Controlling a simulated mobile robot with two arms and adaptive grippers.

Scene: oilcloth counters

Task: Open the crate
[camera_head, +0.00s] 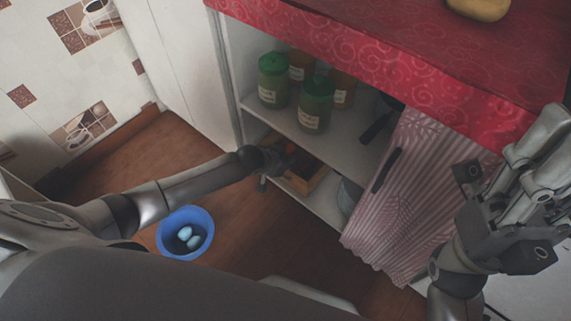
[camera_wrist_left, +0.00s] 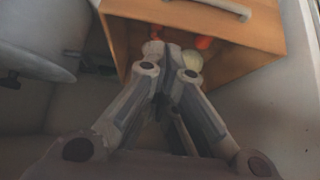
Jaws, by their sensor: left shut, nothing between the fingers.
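The wooden crate (camera_head: 311,183) sits on the lower shelf of the cabinet, partly hidden by my left arm. In the left wrist view, its orange-brown wooden panel (camera_wrist_left: 265,38) carries a grey handle, and orange and pale round things show at an opening beside it. I cannot tell how far the crate is open. My left gripper (camera_head: 267,175) is at the crate's near left side. Its shut, empty fingers (camera_wrist_left: 173,50) overlap the opening in the wrist view; contact is unclear. My right gripper (camera_head: 535,150) is raised at the right, away from the crate; its jaw state is unclear.
Several green and orange jars (camera_head: 316,104) stand on the upper shelf (camera_head: 349,149). A striped curtain (camera_head: 407,205) covers the cabinet's right part. A grey pot (camera_wrist_left: 38,45) stands beside the crate. A blue bowl (camera_head: 170,218) with pale blue eggs is on the floor.

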